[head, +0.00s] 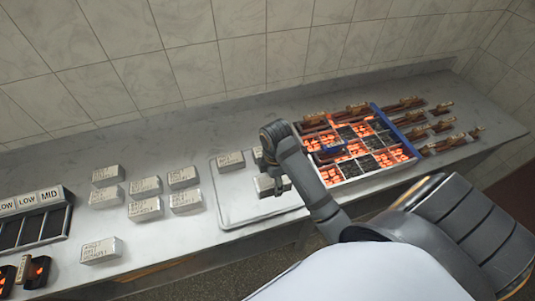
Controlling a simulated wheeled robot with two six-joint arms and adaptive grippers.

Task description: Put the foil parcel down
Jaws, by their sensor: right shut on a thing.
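My right gripper (273,180) reaches in from the right over a pale tray (234,212) and points down. It is shut on a silver foil parcel (265,187), which is at the tray's right part. I cannot tell whether this parcel touches the tray. Another foil parcel (231,160) lies at the tray's back edge. A third parcel (258,156) shows partly behind my gripper. Several more labelled foil parcels (146,208) lie on the counter left of the tray. My left gripper is not in view.
The grill (352,168), a grid of glowing and dark cells, stands right of the tray, with a blue bar (394,130) across it. Several skewers (448,143) lie right of it. A dark rack (32,225) labelled LOW and MID stands far left. The tray's front left is clear.

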